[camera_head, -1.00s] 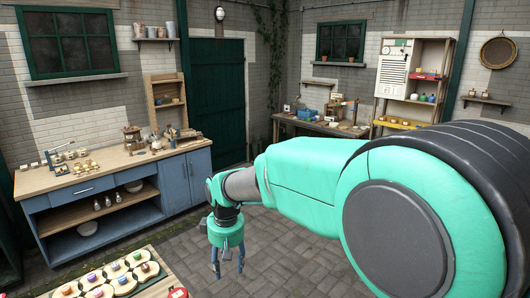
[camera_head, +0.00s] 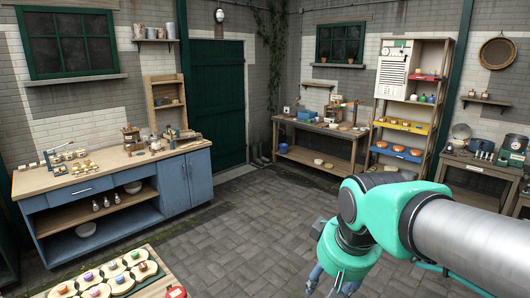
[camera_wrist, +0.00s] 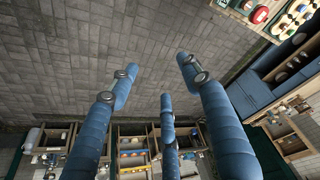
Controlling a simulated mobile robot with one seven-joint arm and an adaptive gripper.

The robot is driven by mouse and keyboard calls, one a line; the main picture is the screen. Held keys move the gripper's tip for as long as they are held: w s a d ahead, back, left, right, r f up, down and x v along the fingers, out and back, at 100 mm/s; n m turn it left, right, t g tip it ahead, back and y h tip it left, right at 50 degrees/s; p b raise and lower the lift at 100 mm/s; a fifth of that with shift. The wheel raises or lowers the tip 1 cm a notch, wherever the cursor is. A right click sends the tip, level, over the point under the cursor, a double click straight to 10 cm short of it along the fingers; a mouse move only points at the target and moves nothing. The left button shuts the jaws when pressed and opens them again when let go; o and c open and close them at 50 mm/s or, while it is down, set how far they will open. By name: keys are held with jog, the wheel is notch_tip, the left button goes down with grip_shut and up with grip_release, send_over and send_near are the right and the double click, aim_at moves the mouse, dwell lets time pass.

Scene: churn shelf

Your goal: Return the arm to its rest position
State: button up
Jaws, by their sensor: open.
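My gripper (camera_head: 332,282) hangs from my green and grey arm at the lower right of the head view, its blue fingers partly cut off by the bottom edge. In the wrist view my gripper (camera_wrist: 160,85) shows several blue segmented fingers spread apart. Nothing is between them; behind them is grey paved floor. The gripper is open, empty and touches nothing that I can see.
A blue cabinet bench (camera_head: 190,180) stands at the left. A wooden table (camera_head: 150,288) with small colored items is at the lower left. A workbench (camera_head: 315,130), a tall shelf (camera_head: 437,112) and a side table (camera_head: 475,168) line the back and right. The middle floor (camera_head: 240,230) is clear.

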jog(key=s+d+f+m, duration=0.1)
jog(key=s+d, duration=0.2)
jog(key=s, duration=0.3)
jog(key=s+d+f+m+t+b, duration=0.1)
jog(key=s+d+f+m, duration=0.1)
jog(key=s+d, duration=0.2)
jog(key=s, duration=0.2)
jog(key=shift+s+d+m+h, duration=0.25)
jog(key=shift+s+m+h, duration=0.05)
jog(key=shift+s+h, duration=0.1)
dwell(0.5)
